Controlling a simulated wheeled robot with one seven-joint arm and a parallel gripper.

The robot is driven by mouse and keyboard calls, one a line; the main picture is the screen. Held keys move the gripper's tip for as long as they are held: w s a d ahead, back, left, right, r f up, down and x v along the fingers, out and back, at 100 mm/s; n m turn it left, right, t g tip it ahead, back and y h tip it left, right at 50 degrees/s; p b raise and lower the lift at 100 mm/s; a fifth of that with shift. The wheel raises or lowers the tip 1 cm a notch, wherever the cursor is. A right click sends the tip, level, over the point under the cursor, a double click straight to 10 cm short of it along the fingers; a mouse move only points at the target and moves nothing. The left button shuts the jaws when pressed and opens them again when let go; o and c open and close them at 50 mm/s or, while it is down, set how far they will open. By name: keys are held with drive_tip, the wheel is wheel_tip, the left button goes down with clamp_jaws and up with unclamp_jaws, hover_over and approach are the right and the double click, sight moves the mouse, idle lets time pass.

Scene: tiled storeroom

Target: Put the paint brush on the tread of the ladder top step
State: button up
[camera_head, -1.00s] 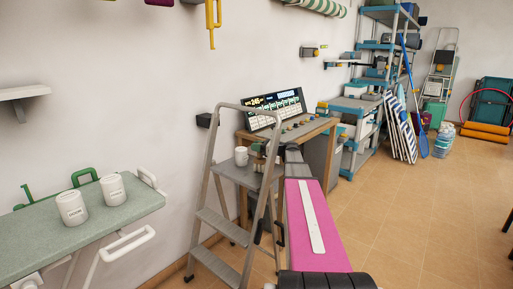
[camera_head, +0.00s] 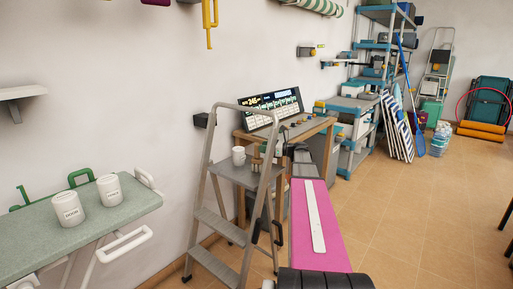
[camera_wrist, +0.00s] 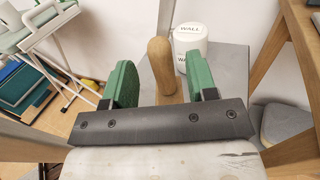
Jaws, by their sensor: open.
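The paint brush shows as a brown wooden handle (camera_wrist: 161,66) in the wrist view, beyond and between my fingers. It also shows small and brown (camera_head: 257,162) at the ladder's top step in the head view. Its bristle end is hidden. The ladder's grey top step (camera_head: 236,173) also fills the middle of the wrist view (camera_wrist: 230,68). My gripper (camera_wrist: 164,84) has two green fingers, spread apart, one on each side of the handle in the picture. I see no finger clearly touching the handle.
A white can marked WALL (camera_wrist: 190,42) stands on the top step behind the handle. A wooden desk (camera_head: 310,131) with a control panel stands close behind the ladder. A green-topped table (camera_head: 110,222) with two white cans is at left. Floor is open at right.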

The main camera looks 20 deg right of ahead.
drive_tip(key=v, duration=0.6)
drive_tip(key=shift+s+d, duration=0.1)
idle(0.3)
